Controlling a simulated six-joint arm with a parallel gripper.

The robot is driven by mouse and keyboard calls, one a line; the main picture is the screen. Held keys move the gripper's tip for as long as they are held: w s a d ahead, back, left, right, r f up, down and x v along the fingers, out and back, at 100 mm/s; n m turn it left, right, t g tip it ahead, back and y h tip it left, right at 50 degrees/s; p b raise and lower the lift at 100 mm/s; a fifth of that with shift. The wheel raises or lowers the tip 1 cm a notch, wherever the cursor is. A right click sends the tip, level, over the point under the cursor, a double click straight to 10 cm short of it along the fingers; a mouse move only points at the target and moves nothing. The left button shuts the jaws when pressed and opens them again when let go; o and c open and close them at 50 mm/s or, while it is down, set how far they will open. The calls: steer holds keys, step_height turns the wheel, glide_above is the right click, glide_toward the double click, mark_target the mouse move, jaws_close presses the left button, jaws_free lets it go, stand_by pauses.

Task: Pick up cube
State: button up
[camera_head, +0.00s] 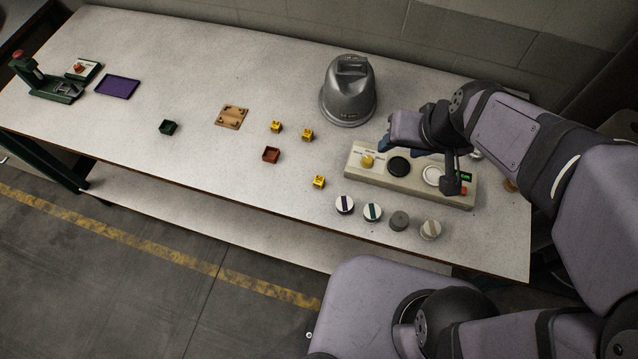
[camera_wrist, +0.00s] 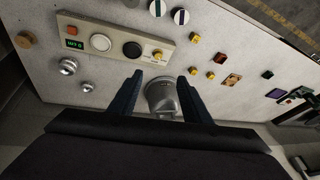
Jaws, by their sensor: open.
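Three small yellow cubes lie on the white table: one (camera_head: 276,127) near the wooden plate, one (camera_head: 307,135) just right of it, and one (camera_head: 319,182) closer to the front edge. They also show small in the wrist view, where one yellow cube (camera_wrist: 196,38) lies apart from the others. My gripper (camera_head: 386,143) is above the control panel at the right, well to the right of the cubes. In the wrist view its two blue fingers (camera_wrist: 158,80) are spread with nothing held between them. The grey bell-shaped block lies beyond them.
The grey bell-shaped block (camera_head: 349,92) stands at the back. The control panel (camera_head: 412,183) has knobs and buttons. Several round pucks (camera_head: 372,212) lie in front.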

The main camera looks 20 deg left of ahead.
steer(key=w+a+r+t+y+b, duration=0.2)
steer(key=a+t+b, duration=0.35)
steer(key=a, duration=0.55)
steer(key=w+a+r+t+y+b, duration=0.15)
steer(key=a+t+b, duration=0.4)
steer(key=a, duration=0.55)
steer(key=s+d+f+m+t+h+b, duration=0.1)
steer(key=s+d+f+h+b, duration=0.1)
steer(key=s+h, duration=0.15)
steer(key=s+d+f+m+h+b, duration=0.1)
steer(key=s+d+f+h+b, duration=0.15)
steer(key=s, duration=0.25)
glide_toward(317, 184)
steer(key=w, duration=0.4)
steer(key=shift+r, duration=0.1)
steer(key=shift+f, duration=0.5)
steer(key=shift+w+d+f+p, duration=0.15)
steer(key=shift+w+p, duration=0.25)
steer(key=shift+w, duration=1.05)
steer(key=shift+w+f+p, duration=0.3)
steer(key=shift+w+p, duration=0.05)
steer(key=shift+w, duration=0.75)
steer(key=shift+w+f+p, duration=0.25)
steer(key=shift+w+p, duration=0.1)
steer(key=shift+w, duration=0.75)
